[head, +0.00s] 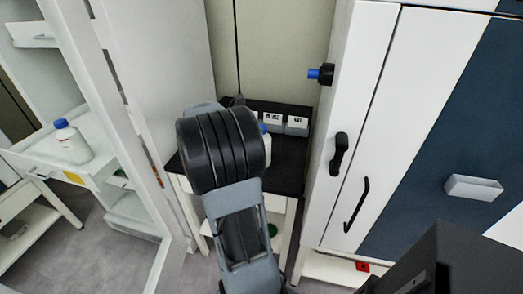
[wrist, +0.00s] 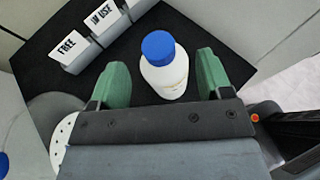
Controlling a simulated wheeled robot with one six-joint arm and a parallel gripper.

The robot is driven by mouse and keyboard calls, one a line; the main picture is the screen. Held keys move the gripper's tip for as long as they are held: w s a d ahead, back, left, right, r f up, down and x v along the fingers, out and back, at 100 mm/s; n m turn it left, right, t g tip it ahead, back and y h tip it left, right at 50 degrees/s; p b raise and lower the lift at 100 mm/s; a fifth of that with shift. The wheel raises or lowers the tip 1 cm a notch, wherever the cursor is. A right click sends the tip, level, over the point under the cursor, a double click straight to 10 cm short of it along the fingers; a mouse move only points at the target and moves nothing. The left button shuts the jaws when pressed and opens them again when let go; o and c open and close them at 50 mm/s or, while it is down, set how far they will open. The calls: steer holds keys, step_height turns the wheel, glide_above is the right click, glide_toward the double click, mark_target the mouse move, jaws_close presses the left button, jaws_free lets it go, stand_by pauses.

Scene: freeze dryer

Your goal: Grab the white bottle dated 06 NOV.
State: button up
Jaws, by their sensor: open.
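A white bottle with a blue cap (wrist: 166,72) stands on a black-topped table. In the wrist view it is between the two green fingers of my gripper (wrist: 162,64), with a gap on each side. My gripper is open and holds nothing. In the head view only a sliver of this bottle shows beside my arm (head: 266,143), and my gripper is hidden there. Another white bottle with a blue cap (head: 74,146) stands on a white bench at the left. No date is readable on either bottle.
White label boxes stand at the table's back; the wrist view shows one marked FREE (wrist: 69,50) and one marked IN USE (wrist: 104,20). A white cabinet with black handles (head: 340,153) is close on the right. The black table top (head: 288,153) is bare right of the bottle.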

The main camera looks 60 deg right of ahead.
mark_target(265, 127)
steer(key=shift+x, duration=3.65)
steer(key=shift+w, duration=0.15)
steer(key=shift+c, duration=0.5)
jaws_close()
